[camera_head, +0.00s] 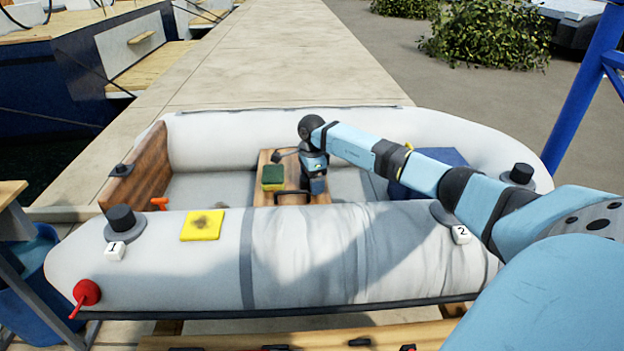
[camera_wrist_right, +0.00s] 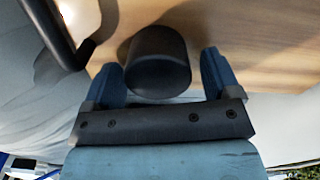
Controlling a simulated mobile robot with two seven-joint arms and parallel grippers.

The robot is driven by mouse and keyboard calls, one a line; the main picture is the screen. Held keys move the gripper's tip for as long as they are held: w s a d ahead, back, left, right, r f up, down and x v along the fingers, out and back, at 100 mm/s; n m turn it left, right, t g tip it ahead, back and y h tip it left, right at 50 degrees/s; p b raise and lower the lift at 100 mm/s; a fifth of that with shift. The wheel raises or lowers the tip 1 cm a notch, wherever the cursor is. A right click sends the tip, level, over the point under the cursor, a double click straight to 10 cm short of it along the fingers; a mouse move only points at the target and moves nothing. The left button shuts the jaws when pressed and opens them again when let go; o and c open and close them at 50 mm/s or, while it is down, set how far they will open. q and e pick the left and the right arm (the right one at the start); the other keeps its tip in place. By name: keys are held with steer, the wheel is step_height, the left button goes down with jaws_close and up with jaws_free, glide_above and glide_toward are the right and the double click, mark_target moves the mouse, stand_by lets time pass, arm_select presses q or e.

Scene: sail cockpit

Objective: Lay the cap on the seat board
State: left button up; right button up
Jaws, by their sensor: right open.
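The seat board (camera_head: 268,198) is a brown wooden plank across the inside of the grey inflatable boat; its grain also fills much of the right wrist view (camera_wrist_right: 260,50). My right gripper (camera_head: 314,188) points down at the right part of the board. In the right wrist view its two blue fingers stand apart (camera_wrist_right: 160,62), with the black round cap (camera_wrist_right: 158,70) between them. The cap appears to lie on the board, and I see slight gaps beside it. In the head view the gripper hides the cap. My left gripper is not in view.
Black caps (camera_head: 121,218) (camera_head: 520,173) sit on the tube. A yellow cloth (camera_head: 202,225) lies on the near tube.

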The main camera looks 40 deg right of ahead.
step_height(320, 180, up, 7)
steer(key=p, duration=0.2)
steer(key=shift+p, duration=0.3)
arm_select(q)
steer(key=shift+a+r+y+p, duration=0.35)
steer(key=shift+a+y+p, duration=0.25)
steer(key=shift+p, duration=0.1)
arm_select(e)
steer(key=shift+r, duration=2.65)
